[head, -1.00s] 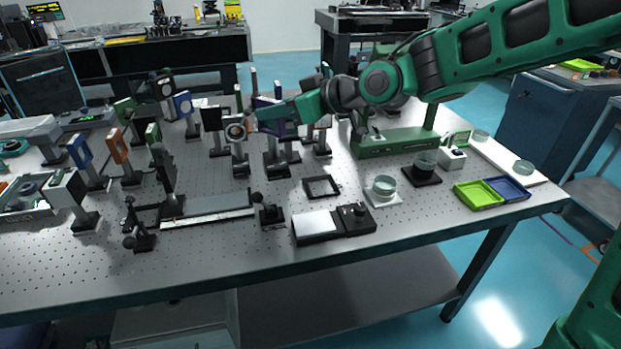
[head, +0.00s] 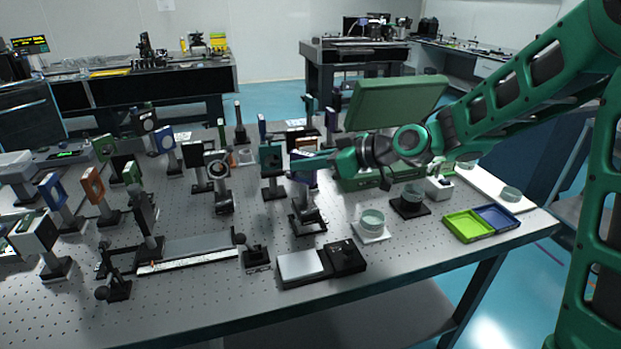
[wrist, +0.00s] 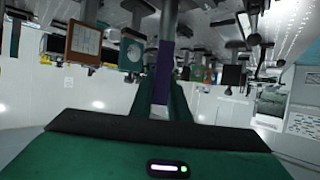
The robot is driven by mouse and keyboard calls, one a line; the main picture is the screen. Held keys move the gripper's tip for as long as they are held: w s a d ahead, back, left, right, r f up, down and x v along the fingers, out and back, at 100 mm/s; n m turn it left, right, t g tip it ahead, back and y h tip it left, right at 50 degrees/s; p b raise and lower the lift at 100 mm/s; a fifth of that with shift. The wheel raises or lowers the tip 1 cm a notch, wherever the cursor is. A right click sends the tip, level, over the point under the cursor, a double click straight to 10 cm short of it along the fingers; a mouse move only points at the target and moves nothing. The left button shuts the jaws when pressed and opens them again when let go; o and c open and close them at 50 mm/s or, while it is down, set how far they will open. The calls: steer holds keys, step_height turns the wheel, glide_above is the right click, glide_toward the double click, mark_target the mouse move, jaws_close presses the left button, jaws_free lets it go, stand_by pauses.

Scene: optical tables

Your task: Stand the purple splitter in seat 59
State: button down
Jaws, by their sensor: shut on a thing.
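The purple splitter (head: 302,171) is a dark purple plate on a post, upright in the head view. My gripper (head: 322,165) is shut on it from the right. In the wrist view the purple plate (wrist: 165,62) shows edge-on between the two green fingers of my gripper (wrist: 164,92). Below it, the post's dark foot is at a black square frame (head: 309,229) on the near middle of the table. I cannot tell whether the foot rests in the frame or hovers just above it. No seat number is readable.
A teal-plated mount (head: 270,158) and a round-lens mount (head: 218,165) stand to the left. A black-and-silver device (head: 320,263) lies in front. A glass dish on a white pad (head: 371,224) is to the right, with a green and blue tray (head: 467,226) beyond.

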mark_target(316, 176)
steer(key=shift+w+d+f, duration=0.1)
steer(key=shift+d+f, duration=0.15)
steer(key=shift+d, duration=0.05)
steer(key=shift+f, duration=1.85)
steer(key=c, duration=1.7)
jaws_free()
steer(key=v, duration=1.2)
steer(key=shift+f, duration=0.1)
